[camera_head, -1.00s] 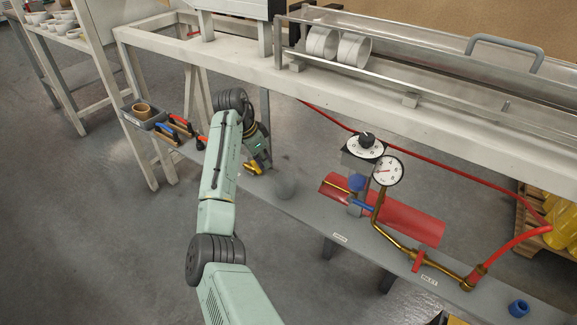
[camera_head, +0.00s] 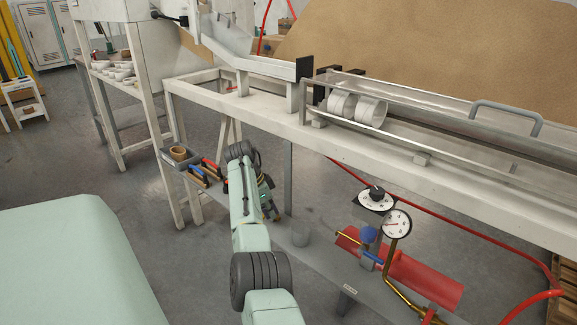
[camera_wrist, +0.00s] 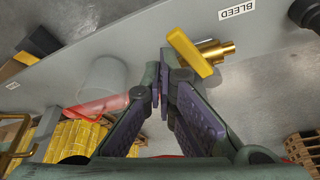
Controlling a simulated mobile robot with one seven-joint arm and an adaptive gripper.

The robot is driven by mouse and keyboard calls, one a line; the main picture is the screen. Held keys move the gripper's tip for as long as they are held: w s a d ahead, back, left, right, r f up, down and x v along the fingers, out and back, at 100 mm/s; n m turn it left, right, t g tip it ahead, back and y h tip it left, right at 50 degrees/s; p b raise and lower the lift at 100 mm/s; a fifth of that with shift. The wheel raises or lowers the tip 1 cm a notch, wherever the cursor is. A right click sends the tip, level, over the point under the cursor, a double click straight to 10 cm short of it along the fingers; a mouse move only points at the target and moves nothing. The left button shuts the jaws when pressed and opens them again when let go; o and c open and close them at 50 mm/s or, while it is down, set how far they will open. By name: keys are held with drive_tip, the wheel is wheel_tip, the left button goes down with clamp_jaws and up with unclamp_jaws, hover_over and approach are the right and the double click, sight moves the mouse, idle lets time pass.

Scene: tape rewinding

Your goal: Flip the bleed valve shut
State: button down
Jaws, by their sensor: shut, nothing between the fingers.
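The bleed valve shows in the wrist view as a yellow lever (camera_wrist: 190,52) on a brass body (camera_wrist: 217,51), fixed at the edge of a grey shelf. A white BLEED label (camera_wrist: 237,10) is on the shelf by it. My gripper (camera_wrist: 168,58) is shut and empty. Its fingertips are right beside the yellow lever, on its left; I cannot tell whether they touch it. In the head view my gripper (camera_head: 271,212) is low over the left part of the shelf (camera_head: 325,262), and it largely hides the valve.
Further right are a blue-handled valve (camera_head: 369,235), a gauge (camera_head: 396,224) and a red cylinder (camera_head: 420,279). A tool tray (camera_head: 180,158) is at the left. The white frame (camera_head: 260,110) runs above the shelf.

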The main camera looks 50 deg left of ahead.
drive_tip(key=shift+s+a, duration=0.6)
drive_tip(key=shift+a, duration=0.05)
drive_tip(key=shift+s+a, duration=0.1)
drive_tip(key=shift+a, duration=0.1)
idle(0.3)
drive_tip(key=v, duration=1.2)
idle(0.3)
